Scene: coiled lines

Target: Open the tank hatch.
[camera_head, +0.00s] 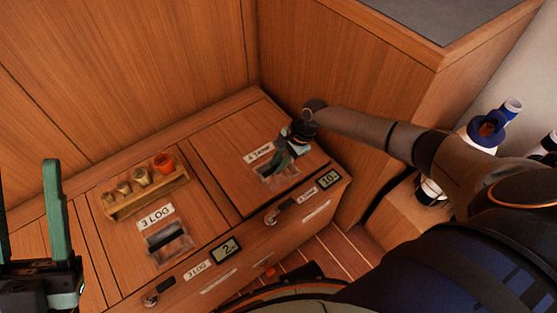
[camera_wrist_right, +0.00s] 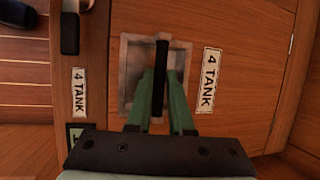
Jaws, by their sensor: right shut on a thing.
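The tank hatch (camera_head: 228,150) is a flat wooden panel at the back right of the bench top, labelled "4 TANK" (camera_wrist_right: 208,80). It lies closed, flush with the bench as far as I can see. A recessed metal pull (camera_head: 268,180) with a dark bar (camera_wrist_right: 161,60) is set in it. My right gripper (camera_head: 283,160) reaches down over the recess. In the wrist view its green fingers (camera_wrist_right: 162,100) are shut on the bar, one on each side. My left gripper (camera_head: 30,215) is at the left edge, open and empty, away from the hatch.
A "3 LOG" hatch (camera_head: 192,222) with its own recessed pull is to the left. Front latches (camera_head: 285,208) and small displays (camera_head: 328,179) line the bench edge. A wooden cabinet (camera_head: 335,70) rises close behind the right arm.

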